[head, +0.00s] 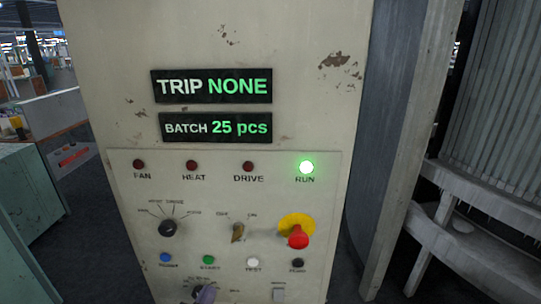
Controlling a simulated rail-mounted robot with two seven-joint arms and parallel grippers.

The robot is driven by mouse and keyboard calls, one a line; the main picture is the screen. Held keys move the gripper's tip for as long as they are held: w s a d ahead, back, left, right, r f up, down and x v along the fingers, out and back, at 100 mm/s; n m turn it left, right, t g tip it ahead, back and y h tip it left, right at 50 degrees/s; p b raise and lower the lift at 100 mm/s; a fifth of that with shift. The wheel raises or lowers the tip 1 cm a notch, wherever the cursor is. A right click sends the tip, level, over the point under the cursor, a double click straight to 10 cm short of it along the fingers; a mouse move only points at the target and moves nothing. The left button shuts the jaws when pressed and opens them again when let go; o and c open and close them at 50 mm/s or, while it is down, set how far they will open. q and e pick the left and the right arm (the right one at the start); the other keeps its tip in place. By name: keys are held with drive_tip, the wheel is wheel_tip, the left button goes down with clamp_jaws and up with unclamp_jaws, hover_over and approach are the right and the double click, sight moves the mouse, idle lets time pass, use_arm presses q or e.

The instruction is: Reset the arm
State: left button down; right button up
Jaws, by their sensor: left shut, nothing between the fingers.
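A cream control cabinet (310,120) with chipped paint fills the middle of the head view. Its upper display (212,86) reads "TRIP NONE" and the lower display (215,127) reads "BATCH 25 pcs". The green RUN lamp (306,167) is lit; the FAN, HEAT and DRIVE lamps are dark red. My right gripper is not in view.
A red mushroom button (298,237) on a yellow collar sticks out at the panel's right. A black selector knob (168,228), a key switch (237,232) and a row of small buttons sit nearby. Grey machinery (490,200) stands at the right, a green cabinet (28,200) at the left.

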use_arm(q)
drive_tip(key=s+a+f+g+y, duration=0.2)
drive_tip(key=s+f+g, duration=0.35)
drive_tip(key=s, duration=0.75)
drive_tip(key=s+a+f+g+y, duration=0.15)
drive_tip(key=s+f+g, duration=0.35)
drive_tip(key=s, duration=0.9)
drive_tip(key=s+a+f+g+y, duration=0.1)
drive_tip(key=s+f+g+y, duration=0.25)
drive_tip(key=s+g, duration=0.65)
wheel_tip(320, 180, up, 32)
drive_tip(key=s+t+p, duration=0.2)
drive_tip(key=t+p, duration=0.1)
drive_tip(key=p, duration=2.9)
drive_tip(key=shift+s+t+h+p, duration=0.3)
drive_tip(key=shift+s+t+p, duration=0.05)
drive_tip(key=shift+s+p, duration=0.05)
drive_tip(key=shift+a+r, duration=0.1)
drive_tip(key=c, duration=1.8)
unclamp_jaws()
